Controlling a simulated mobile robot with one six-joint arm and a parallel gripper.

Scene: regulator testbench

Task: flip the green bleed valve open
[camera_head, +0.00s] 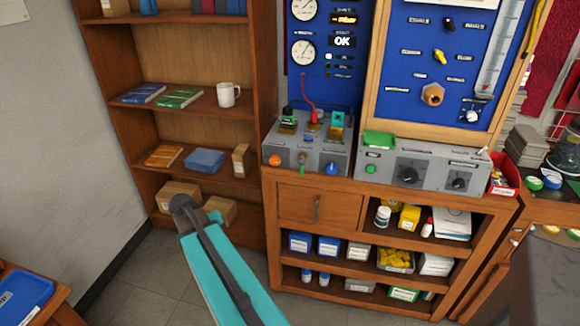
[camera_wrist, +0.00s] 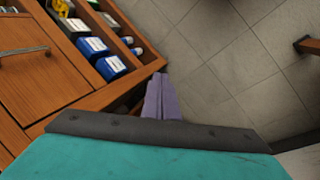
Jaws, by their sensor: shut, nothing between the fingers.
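A small green lever (camera_head: 301,170), which looks like the bleed valve, hangs down at the front of the left grey test box (camera_head: 318,156). It sits between an orange knob (camera_head: 274,160) and a blue knob (camera_head: 331,169). My gripper (camera_wrist: 162,97) shows only in the wrist view, as purple fingers shut together with nothing between them. It is beside the wooden cabinet, over the tiled floor, apart from the valve. The valve is not in the wrist view.
The wooden cabinet (camera_head: 293,187) under the test box has a drawer (camera_head: 318,208) and shelves of boxes. A second grey box (camera_head: 385,183) with black dials stands to the right. A bookcase (camera_head: 179,120) stands at the left. Floor (camera_wrist: 240,50) is open beside the cabinet.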

